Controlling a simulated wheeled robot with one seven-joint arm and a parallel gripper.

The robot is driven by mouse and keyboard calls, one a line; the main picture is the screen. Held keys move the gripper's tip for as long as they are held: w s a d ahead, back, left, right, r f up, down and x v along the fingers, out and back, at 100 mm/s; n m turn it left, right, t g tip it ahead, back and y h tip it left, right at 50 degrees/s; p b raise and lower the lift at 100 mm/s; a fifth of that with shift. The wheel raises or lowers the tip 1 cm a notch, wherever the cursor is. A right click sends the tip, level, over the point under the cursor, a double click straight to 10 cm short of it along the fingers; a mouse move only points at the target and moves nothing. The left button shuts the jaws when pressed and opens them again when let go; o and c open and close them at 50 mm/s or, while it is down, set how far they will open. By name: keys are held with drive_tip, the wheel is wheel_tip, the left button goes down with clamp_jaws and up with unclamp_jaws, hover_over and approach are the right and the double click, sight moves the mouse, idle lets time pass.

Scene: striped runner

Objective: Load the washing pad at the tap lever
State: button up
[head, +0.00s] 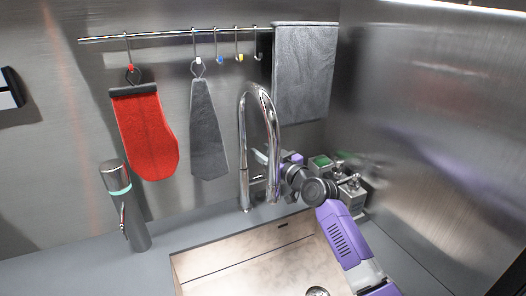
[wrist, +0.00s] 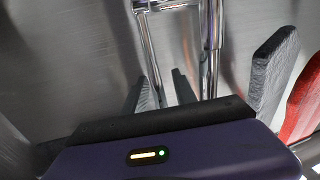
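The chrome tap (head: 262,95) arches over the back of the sink; its upright pipe also shows in the wrist view (wrist: 211,45). A thin chrome bar (wrist: 149,45), possibly the tap lever, runs down toward the gap between my fingers. My gripper (wrist: 160,80) has its two dark fingers apart, with no pad seen between them. In the head view, its purple body is partly hidden behind the tap's spout. I cannot tell whether the fingers touch the bar. A green-topped item (head: 320,162) sits at the back right; I cannot tell whether it is the washing pad.
A red mitt (head: 147,135) and a grey cloth (head: 208,130) hang from the wall rail (head: 170,35), with a grey towel (head: 304,75) at its right end. A dispenser (head: 127,205) stands left of the sink (head: 215,262). Steel walls close the back and right.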

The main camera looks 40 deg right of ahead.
clamp_jaws()
idle(1.4)
